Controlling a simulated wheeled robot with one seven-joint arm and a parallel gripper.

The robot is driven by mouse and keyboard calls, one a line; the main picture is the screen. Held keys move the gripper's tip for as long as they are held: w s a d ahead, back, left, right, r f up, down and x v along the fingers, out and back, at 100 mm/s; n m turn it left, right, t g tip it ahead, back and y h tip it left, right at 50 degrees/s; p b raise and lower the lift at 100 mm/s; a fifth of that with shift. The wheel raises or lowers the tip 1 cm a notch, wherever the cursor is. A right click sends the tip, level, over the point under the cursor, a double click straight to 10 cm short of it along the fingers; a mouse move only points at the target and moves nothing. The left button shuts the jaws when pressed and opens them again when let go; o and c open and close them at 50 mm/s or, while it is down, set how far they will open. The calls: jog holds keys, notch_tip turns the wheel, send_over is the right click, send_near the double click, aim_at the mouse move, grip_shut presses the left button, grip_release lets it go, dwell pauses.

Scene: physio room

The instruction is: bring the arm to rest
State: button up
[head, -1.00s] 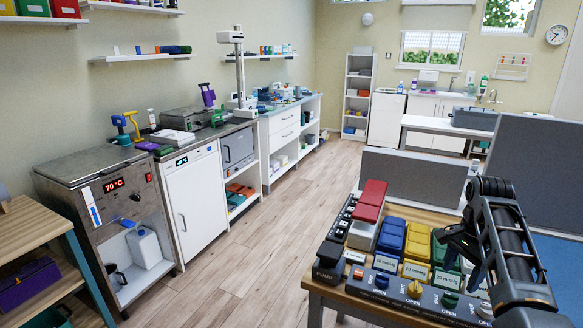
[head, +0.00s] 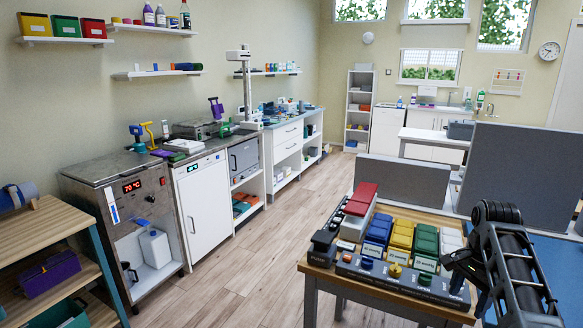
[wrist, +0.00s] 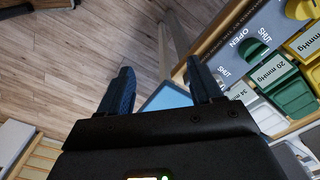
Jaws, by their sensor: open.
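My gripper (wrist: 163,88) shows in the wrist view with its two dark blue fingers apart and nothing between them. Below and past the fingers are wood floor and a strip of light blue surface. In the head view my arm (head: 515,265) is bent at the lower right, beside the right end of the wooden table (head: 345,285). The fingers themselves are mostly hidden in the head view.
The table holds a dark valve panel (head: 390,278) and red, blue, yellow, green and white lidded boxes, close to my arm. Grey partitions (head: 520,170) stand behind. A counter with a white cabinet (head: 202,205) lines the left wall. The middle floor (head: 265,245) is clear.

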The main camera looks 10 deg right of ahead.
jog(key=s+a+f+n+t, duration=0.1)
jog(key=s+a+f, duration=0.1)
jog(key=f, duration=0.3)
jog(key=s+a+f+n+t+h, duration=0.1)
jog(key=s+a+f, duration=0.1)
jog(key=s+f, duration=0.15)
jog(key=s+a+f+n+t, duration=0.1)
jog(key=s+a+f, duration=0.1)
jog(key=f, duration=0.3)
jog(key=s+a+f+n+t, duration=0.1)
jog(key=s+a+f+n, duration=0.1)
jog(key=s+a, duration=0.15)
jog(key=s+a+f+n+t+h, duration=0.1)
jog(key=s+a+f, duration=0.1)
jog(key=s, duration=0.3)
jog(key=s+a+f+n+t, duration=0.1)
jog(key=s+a+n, duration=0.15)
jog(key=s, duration=0.25)
jog(key=s+a+r+n+t+y, duration=0.1)
jog(key=s+a+r+n+t, duration=0.3)
jog(key=s+r, duration=0.5)
jog(key=s+a+r+n+t+y, duration=0.1)
jog(key=s+a+r+n+t, duration=0.15)
jog(key=s+a+r, duration=0.7)
jog(key=s+d+r+t, duration=0.2)
jog(key=s+r, duration=0.4)
jog(key=r, duration=0.2)
jog(key=shift+s+d+r+n+b, duration=0.15)
jog(key=shift+s+n+b, duration=0.15)
jog(key=shift+s+n, duration=0.1)
